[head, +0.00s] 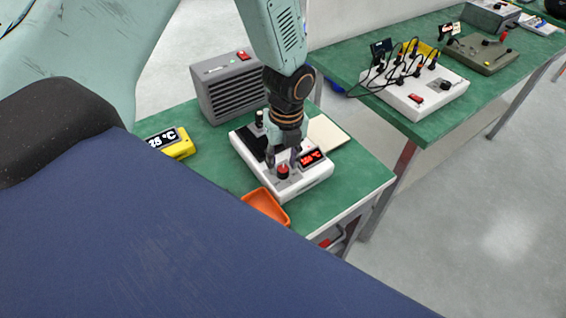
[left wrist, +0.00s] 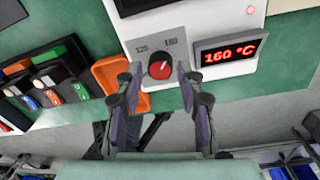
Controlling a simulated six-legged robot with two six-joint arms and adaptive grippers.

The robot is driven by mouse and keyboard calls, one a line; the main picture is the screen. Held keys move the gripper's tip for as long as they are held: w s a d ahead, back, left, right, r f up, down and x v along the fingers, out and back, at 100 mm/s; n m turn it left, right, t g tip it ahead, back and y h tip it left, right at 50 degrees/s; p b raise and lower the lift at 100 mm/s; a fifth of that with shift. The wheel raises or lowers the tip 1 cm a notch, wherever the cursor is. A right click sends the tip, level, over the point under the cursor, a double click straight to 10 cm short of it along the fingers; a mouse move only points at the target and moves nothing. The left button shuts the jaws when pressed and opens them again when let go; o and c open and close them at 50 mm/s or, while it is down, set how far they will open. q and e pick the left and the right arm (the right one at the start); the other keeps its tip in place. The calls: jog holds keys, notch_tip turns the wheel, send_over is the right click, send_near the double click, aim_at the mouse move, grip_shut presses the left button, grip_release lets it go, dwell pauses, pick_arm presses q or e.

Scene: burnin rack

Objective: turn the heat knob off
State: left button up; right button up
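The red heat knob (head: 283,171) sits on the front of a white heater box (head: 310,181) on a green bench. In the left wrist view the knob (left wrist: 160,69) has a white mark pointing up, with "120" and "180" printed above it. A red-lit display (left wrist: 231,51) beside it reads 160 °C. My left gripper (head: 283,160) points down over the knob. Its fingers (left wrist: 158,85) are spread to either side of the knob, with visible gaps; whether they are level with it I cannot tell. My right gripper is not in view.
An orange tray (head: 265,205) lies close in front of the box. A grey vented unit (head: 230,86) stands behind, a yellow meter (head: 172,143) lies left. In the wrist view a black holder (left wrist: 45,82) contains several coloured items. Another bench (head: 345,65) stands to the right.

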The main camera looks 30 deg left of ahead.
pick_arm(q)
jog(key=shift+f, duration=0.8)
jog(key=shift+s, duration=0.1)
jog(key=shift+d+r, duration=0.1)
jog(key=shift+c, duration=0.3)
jog(key=c, duration=0.3)
grip_shut()
